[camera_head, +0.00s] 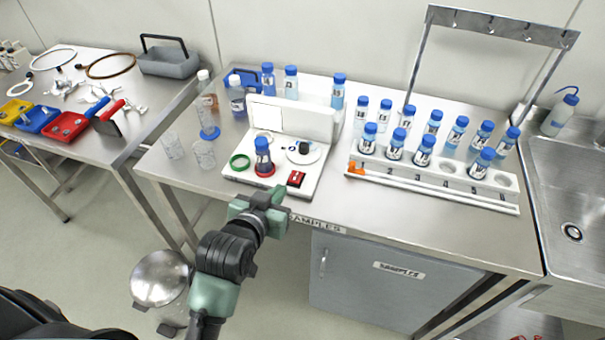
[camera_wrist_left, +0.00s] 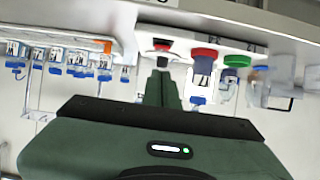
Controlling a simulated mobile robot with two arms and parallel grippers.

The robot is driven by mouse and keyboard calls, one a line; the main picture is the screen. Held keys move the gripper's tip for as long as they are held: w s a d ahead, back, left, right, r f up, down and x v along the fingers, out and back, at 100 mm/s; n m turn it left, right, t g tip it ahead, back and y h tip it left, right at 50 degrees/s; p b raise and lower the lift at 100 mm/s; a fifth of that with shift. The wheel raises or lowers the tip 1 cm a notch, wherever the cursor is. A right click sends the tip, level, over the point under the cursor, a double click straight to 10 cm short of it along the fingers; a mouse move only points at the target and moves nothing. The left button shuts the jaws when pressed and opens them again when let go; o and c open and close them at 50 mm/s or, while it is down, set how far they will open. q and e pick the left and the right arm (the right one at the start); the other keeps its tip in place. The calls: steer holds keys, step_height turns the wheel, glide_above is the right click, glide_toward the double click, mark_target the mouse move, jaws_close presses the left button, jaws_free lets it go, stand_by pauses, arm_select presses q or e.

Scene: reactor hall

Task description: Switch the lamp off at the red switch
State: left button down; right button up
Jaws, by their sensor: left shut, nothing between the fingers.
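The red switch (camera_head: 296,179) sits at the front right corner of a white station (camera_head: 230,173) on the steel table. It also shows as a small red part in the left wrist view (camera_wrist_left: 162,42). The station has an upright white back panel with a bright square (camera_head: 266,114), which may be the lamp. My left gripper (camera_head: 275,194) is shut and empty, just in front of the station's front edge, near the switch. In the left wrist view its fingertips (camera_wrist_left: 161,66) point towards the switch; I cannot tell if they touch.
A blue-capped vial (camera_head: 263,152) stands at a red ring, beside a green ring (camera_head: 240,162) and a round white dial with a black knob (camera_head: 304,151). A white rack (camera_head: 440,178) of several blue-capped vials stands to the right. Clear beakers (camera_head: 204,154) stand left.

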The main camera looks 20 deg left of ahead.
arm_select(q)
step_height(320, 180, up, 3)
steer(key=shift+a+t, duration=0.1)
steer(key=shift+t, duration=0.2)
steer(key=shift+w, duration=0.1)
steer(key=p, duration=0.2)
glide_above(291, 189)
steer(key=f, duration=0.2)
steer(key=w+f, duration=0.1)
steer(key=shift+f, duration=0.4)
steer(key=f, duration=0.2)
steer(key=shift+s+f+p, duration=0.25)
steer(key=shift+f+p, duration=0.1)
steer(key=shift+f, duration=0.05)
steer(key=shift+s+f, duration=0.2)
steer(key=shift+f, duration=0.5)
steer(key=shift+f, duration=0.1)
